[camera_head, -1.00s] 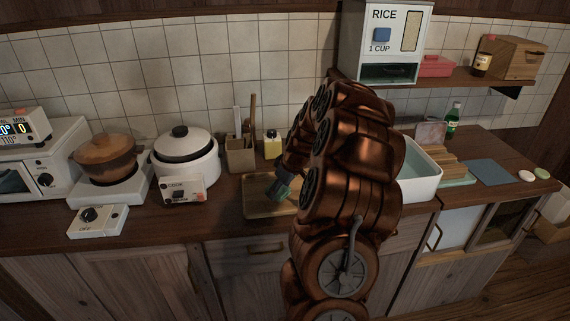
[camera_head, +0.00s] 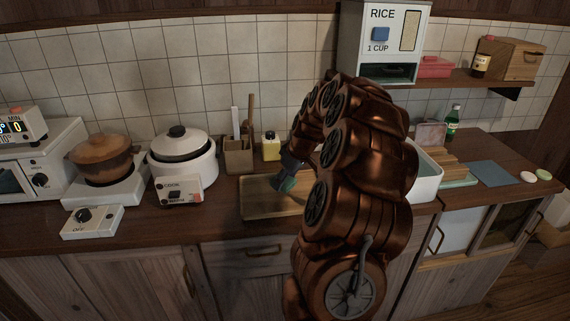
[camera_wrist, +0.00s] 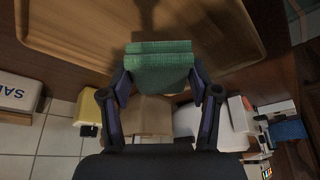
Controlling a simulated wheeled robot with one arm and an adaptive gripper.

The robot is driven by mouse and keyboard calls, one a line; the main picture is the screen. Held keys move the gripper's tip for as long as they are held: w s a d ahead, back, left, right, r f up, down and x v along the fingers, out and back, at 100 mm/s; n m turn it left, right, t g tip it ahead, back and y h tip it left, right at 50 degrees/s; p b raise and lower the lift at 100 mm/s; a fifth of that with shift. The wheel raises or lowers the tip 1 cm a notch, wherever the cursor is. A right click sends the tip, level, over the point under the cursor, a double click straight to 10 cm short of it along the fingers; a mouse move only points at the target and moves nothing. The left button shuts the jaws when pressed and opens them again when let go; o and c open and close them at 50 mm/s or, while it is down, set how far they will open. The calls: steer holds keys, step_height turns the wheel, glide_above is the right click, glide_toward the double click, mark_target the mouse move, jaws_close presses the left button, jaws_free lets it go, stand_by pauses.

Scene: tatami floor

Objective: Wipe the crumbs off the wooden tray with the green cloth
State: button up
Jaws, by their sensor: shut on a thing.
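The wooden tray (camera_head: 262,208) lies on the counter in the head view, and its light brown surface fills the upper part of the wrist view (camera_wrist: 85,28). The folded green cloth (camera_wrist: 158,56) is between the fingertips of my gripper (camera_wrist: 160,80), which is shut on it. I cannot tell whether the cloth touches the tray. I cannot make out any crumbs. My arm hides the tray's right end in the head view.
Behind the tray stand a utensil holder (camera_head: 239,156) and a yellow bottle (camera_head: 271,146). A white rice cooker (camera_head: 184,158) is to the left. A white basin (camera_head: 428,178) is to the right, partly behind my arm. A rice dispenser (camera_head: 383,43) stands on the shelf above.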

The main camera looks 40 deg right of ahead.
steer(key=shift+r, duration=2.1)
